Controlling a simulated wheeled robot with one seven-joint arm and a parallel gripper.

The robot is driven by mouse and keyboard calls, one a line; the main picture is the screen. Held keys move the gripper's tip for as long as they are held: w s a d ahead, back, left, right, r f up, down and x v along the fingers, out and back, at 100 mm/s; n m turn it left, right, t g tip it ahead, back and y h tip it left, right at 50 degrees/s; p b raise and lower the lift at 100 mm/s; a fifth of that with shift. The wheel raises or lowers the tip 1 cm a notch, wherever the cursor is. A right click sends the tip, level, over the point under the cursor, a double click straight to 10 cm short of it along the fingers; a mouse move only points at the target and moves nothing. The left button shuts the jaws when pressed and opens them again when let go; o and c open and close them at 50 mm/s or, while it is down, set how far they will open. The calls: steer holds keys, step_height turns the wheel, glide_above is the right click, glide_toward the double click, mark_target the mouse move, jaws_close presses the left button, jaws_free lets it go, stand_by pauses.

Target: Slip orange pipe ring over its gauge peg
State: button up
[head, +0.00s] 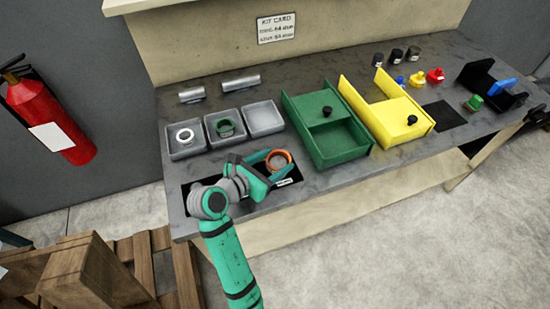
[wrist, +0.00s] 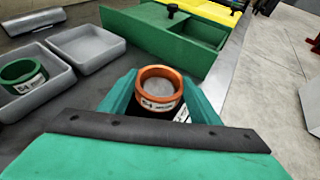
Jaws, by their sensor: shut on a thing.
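The orange pipe ring (head: 279,160) is a short open cylinder with a white label. In the wrist view the orange pipe ring (wrist: 160,88) sits upright between the two green fingers of my gripper (wrist: 161,98). My gripper (head: 272,163) is shut on the ring, near the front edge of the bench in the head view. The ring is over or on a dark patch of the bench; I cannot tell whether it touches it. I cannot make out a gauge peg; the ring's inside looks light grey in the wrist view.
Three grey trays stand behind my gripper: one with a white ring (head: 185,136), one with a green ring (head: 226,127), and an empty tray (head: 265,119). A green bin (head: 330,126) stands close to the right, with a yellow bin (head: 403,118) beyond. Metal tubes (head: 240,83) lie behind.

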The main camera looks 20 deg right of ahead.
steer(key=shift+f, duration=0.25)
steer(key=o, duration=1.3)
steer(key=shift+c, duration=0.2)
steer(key=v, duration=1)
steer(key=shift+s+a+r, duration=0.2)
steer(key=shift+a, duration=0.1)
